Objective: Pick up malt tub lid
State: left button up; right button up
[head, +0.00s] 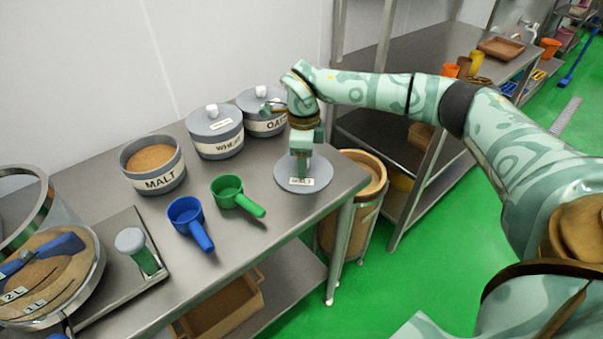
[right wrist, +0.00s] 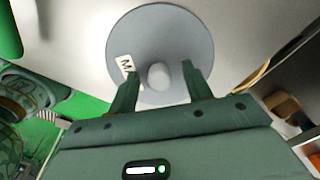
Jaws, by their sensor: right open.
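The malt tub lid (head: 284,180) is a round grey disc with a white label, lying flat on the steel table near its right end. In the right wrist view the lid (right wrist: 190,45) shows a pale round knob (right wrist: 158,77) in its middle. My right gripper (head: 300,176) points down over the lid. In the right wrist view its two fingers (right wrist: 160,80) are open, one on each side of the knob; I cannot tell whether they touch it. The malt tub (head: 153,181) stands without a lid at the left, full of brown powder. My left gripper is not in view.
A blue scoop (head: 187,215) and a green scoop (head: 230,192) lie left of the lid. Lidded wheat (head: 214,145) and oat (head: 252,126) tubs stand behind. A wooden bin (head: 368,168) stands beyond the table's right edge. A tray (head: 160,271) is at front left.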

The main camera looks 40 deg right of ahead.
jog(key=shift+r, duration=0.1)
grip_shut()
